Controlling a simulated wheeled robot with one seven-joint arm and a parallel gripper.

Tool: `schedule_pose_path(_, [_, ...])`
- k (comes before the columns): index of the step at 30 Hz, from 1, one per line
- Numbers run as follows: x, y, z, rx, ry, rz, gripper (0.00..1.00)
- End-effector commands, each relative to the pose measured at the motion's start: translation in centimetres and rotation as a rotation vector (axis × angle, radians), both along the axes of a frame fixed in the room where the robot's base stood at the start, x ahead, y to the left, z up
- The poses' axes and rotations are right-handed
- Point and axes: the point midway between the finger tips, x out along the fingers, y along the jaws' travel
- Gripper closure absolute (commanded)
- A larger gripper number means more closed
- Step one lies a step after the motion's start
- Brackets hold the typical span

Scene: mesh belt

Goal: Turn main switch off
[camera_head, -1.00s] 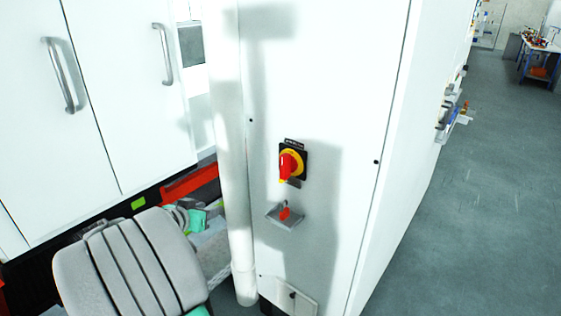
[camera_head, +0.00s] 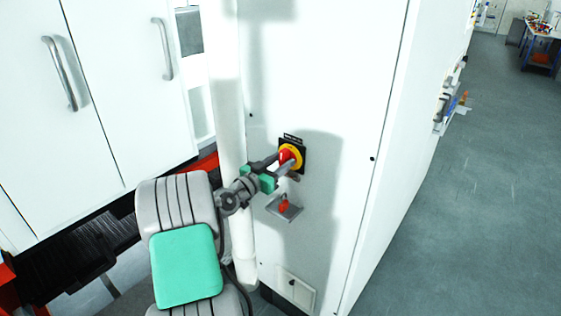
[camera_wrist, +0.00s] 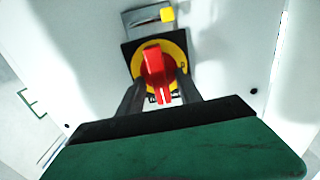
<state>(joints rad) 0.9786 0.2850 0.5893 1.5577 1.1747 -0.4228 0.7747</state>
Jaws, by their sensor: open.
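The main switch (camera_head: 285,154) is a red rotary handle on a yellow ring with a black square plate, on the white cabinet front. In the wrist view the red handle (camera_wrist: 155,70) stands between the two dark fingers of my gripper (camera_wrist: 160,92). In the head view my gripper (camera_head: 277,162) reaches the switch from the lower left, its fingers hiding part of the handle. My gripper is open, with a finger on either side of the handle. I cannot tell whether the fingers touch it.
White cabinet doors (camera_head: 95,90) with handles stand at the left. Open grey floor (camera_head: 450,220) lies to the right.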

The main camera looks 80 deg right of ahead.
Motion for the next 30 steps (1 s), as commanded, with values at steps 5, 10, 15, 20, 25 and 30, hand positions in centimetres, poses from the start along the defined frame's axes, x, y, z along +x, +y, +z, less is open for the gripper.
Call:
schedule_pose_path(5, [0.03,0.03,0.0,0.0,0.0,0.0,0.7])
schedule_pose_path(10, [0.04,0.04,0.01,0.0,0.0,0.0,0.84])
schedule_pose_path(15, [0.05,0.03,0.02,0.0,-0.001,0.001,0.97])
schedule_pose_path(20, [0.07,0.04,0.03,0.0,-0.001,0.001,1.0])
schedule_pose_path(25, [0.08,0.03,0.03,0.0,-0.001,0.001,1.0])
schedule_pose_path(30, [0.1,0.03,0.0,0.004,0.009,0.001,1.0])
